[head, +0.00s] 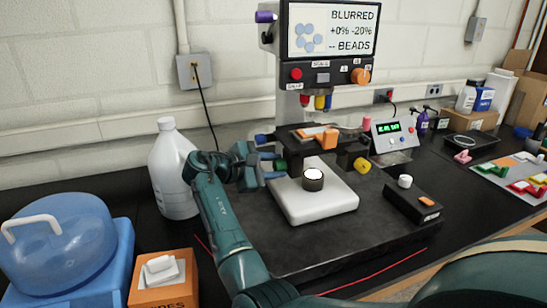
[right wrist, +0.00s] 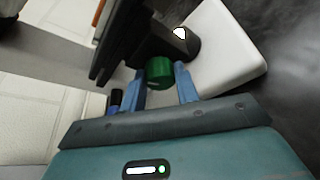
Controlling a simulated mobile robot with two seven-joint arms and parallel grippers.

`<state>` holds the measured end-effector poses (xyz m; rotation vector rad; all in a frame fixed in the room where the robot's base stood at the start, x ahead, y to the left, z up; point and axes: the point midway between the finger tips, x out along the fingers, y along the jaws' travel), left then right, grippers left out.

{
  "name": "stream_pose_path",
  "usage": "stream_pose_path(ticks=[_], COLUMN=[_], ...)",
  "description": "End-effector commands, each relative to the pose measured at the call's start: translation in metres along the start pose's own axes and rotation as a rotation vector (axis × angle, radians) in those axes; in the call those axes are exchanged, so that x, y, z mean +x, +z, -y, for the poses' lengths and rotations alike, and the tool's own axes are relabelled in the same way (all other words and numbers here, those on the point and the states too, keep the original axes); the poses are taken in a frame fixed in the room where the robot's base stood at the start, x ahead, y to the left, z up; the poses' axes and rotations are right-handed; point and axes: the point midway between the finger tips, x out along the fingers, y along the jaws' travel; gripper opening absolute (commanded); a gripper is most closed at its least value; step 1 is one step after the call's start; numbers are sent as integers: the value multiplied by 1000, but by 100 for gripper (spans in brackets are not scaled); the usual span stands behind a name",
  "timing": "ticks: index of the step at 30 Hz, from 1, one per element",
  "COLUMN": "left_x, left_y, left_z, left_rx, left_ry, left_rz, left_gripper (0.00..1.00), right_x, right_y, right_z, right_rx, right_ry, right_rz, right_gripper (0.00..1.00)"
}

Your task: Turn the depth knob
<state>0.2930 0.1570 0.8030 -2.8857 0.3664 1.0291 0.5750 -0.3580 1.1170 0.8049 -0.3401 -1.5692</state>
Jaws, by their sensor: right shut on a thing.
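The microscope-like machine (head: 310,135) stands on a dark base, with a black stage above a white block. A green knob (head: 281,166) sits on its left side, and it also shows in the right wrist view (right wrist: 160,72). My right gripper (head: 272,167) is shut on the green knob, one blue finger on each side of it, as the right wrist view (right wrist: 161,78) shows. I see no label on this knob. The screen (head: 333,30) reads "BLURRED +0% -20% -- BEADS" beside blue dots. My left gripper is not in view.
A yellow knob (head: 361,165) is on the machine's right side; an orange knob (head: 360,76) is on its panel. A white jug (head: 173,170) stands close left of my right arm. Coloured pieces lie far right.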

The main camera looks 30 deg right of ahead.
Motion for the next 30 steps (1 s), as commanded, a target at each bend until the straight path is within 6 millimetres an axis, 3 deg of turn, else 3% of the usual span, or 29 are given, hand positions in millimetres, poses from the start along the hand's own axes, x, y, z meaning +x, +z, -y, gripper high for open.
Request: stream_pose_path(ticks=[15, 30], left_x=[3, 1], left_y=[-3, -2], left_z=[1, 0], left_rx=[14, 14], left_ry=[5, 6], left_rz=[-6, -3], left_gripper=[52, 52], right_x=[1, 1], right_y=[0, -1], right_z=[-3, -3], right_rx=[-346, -441], right_ry=[-144, -183], right_rz=[2, 1], right_gripper=[8, 8])
